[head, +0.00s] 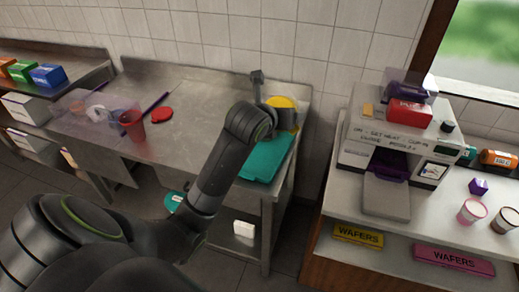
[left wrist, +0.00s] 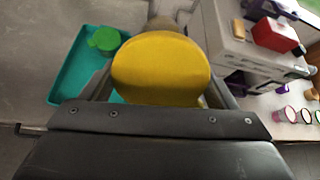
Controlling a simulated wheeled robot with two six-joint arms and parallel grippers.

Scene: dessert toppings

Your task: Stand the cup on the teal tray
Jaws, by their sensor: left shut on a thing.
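My left gripper (head: 268,103) is at the back right of the metal counter, shut on a yellow round-faced thing (head: 283,117). In the left wrist view its yellow face (left wrist: 161,70) fills the middle, with a brownish part (left wrist: 165,23) behind it. It may be the cup seen end-on; I cannot tell surely. The teal tray (head: 262,163) lies on the counter's right end, partly behind my arm. In the left wrist view the tray (left wrist: 66,75) is left of and partly behind the yellow thing, with a green round thing (left wrist: 104,39) on it. My right gripper is out of view.
A dark red cup (head: 132,126) and a red round piece (head: 162,114) are on the counter's left. A clear bin (head: 85,108) stands there too. A dispenser machine (head: 395,150) and paper cups (head: 472,211) are on the right counter, across a gap.

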